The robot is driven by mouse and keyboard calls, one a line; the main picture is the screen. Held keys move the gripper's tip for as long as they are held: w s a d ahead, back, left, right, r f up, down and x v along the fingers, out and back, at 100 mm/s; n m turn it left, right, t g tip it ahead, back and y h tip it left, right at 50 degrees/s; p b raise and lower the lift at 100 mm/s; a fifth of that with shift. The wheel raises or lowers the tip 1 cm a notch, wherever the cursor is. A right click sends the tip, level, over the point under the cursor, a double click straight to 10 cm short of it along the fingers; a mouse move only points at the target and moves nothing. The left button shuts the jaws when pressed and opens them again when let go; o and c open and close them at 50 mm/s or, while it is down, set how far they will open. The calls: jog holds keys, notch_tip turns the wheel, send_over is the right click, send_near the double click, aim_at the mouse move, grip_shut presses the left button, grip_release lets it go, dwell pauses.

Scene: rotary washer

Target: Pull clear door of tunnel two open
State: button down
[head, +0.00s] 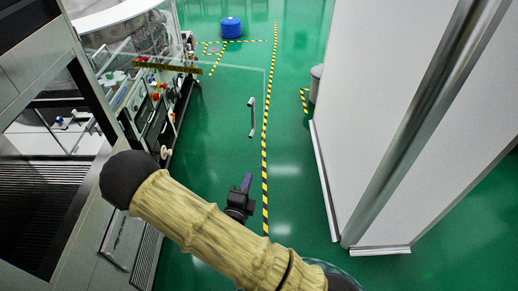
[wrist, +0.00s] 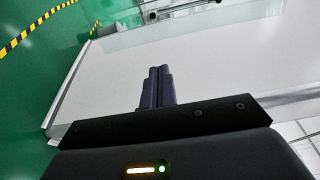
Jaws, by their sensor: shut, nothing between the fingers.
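A clear door (head: 228,95) shows in the head view as a faint see-through pane reaching from the machine on the left out over the green floor. I cannot tell its exact angle. Its upright metal bar handle (head: 252,117) stands out against the floor. My gripper (head: 246,182) is nearer than the handle and apart from it in the picture. In the wrist view the purple fingers of my gripper (wrist: 158,70) are together with nothing between them. They point toward a pale panel, and a dark-ended bar (wrist: 180,10) lies at the top. I cannot tell which tunnel the door belongs to.
The washer machine (head: 165,95) with open side parts lines the left. Tall white panels (head: 395,100) with a metal post stand on the right. A blue drum (head: 231,27) and a grey bin (head: 316,82) stand farther off. Green floor with striped tape (head: 265,150) lies between.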

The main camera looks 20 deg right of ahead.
aim_at(262, 143)
jog(key=p+x, duration=0.7)
jog(key=x, duration=0.6)
jog(key=shift+r, duration=0.15)
jog(key=shift+w+d, duration=0.25)
jog(key=shift+w, duration=0.15)
jog(key=shift+f, duration=0.2)
